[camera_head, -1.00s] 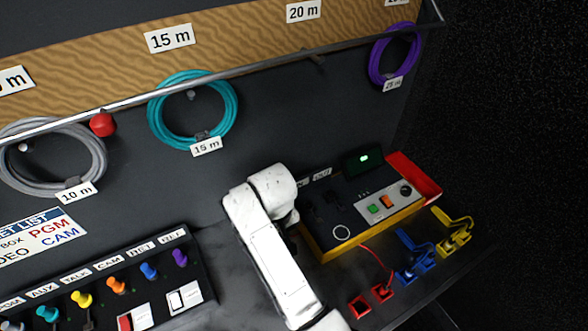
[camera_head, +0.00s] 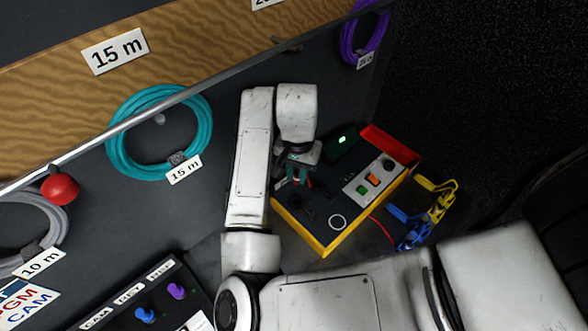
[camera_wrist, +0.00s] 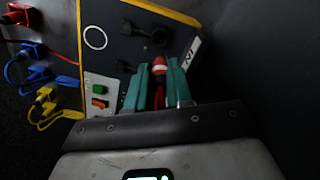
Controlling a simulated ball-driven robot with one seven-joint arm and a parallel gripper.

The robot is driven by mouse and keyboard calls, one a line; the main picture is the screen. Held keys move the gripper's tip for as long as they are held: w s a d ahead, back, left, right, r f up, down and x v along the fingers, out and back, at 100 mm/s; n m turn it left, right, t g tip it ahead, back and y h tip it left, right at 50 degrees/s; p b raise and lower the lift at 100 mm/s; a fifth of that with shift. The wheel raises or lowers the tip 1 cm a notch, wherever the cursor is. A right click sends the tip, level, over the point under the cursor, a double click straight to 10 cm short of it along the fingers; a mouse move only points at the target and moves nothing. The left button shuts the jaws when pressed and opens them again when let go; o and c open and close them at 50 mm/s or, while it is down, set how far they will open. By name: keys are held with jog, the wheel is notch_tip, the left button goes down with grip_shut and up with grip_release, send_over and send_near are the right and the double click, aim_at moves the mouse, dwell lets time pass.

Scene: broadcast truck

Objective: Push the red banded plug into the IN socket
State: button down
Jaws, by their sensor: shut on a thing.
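The red plug with a pale band (camera_wrist: 159,68) sits between the teal fingers of my gripper (camera_wrist: 158,75) in the wrist view. My gripper is shut on it, with the plug's tip toward the tester box's dark panel. The tester box (camera_wrist: 97,62) has yellow edges, and the white IN label (camera_wrist: 193,48) is just beyond the right finger. A dark round fitting (camera_wrist: 160,36) lies beyond the plug; I cannot tell whether it is the IN socket or whether the plug touches it. In the head view my gripper (camera_head: 298,178) is over the box's back left part (camera_head: 320,240).
Black caps (camera_wrist: 125,68) hang near the panel's sockets. Green and orange buttons (camera_wrist: 99,89) are on the box. Red (camera_wrist: 33,50), blue (camera_wrist: 38,73) and yellow (camera_wrist: 45,104) connectors lie beside it.

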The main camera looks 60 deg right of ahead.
jog(key=shift+a, duration=0.1)
jog(key=shift+f, duration=0.25)
jog(key=shift+f+b, duration=2.25)
jog(key=shift+f, duration=0.45)
jog(key=shift+f+m+b, duration=0.3)
jog(key=shift+f+b, duration=0.4)
jog(key=shift+f, duration=0.55)
jog(key=c, duration=0.9)
grip_release()
jog(key=shift+c, duration=0.2)
jog(key=shift+r, duration=0.1)
notch_tip(320, 180, up, 11)
jog(key=shift+f+p, duration=0.2)
jog(key=shift+p, duration=0.1)
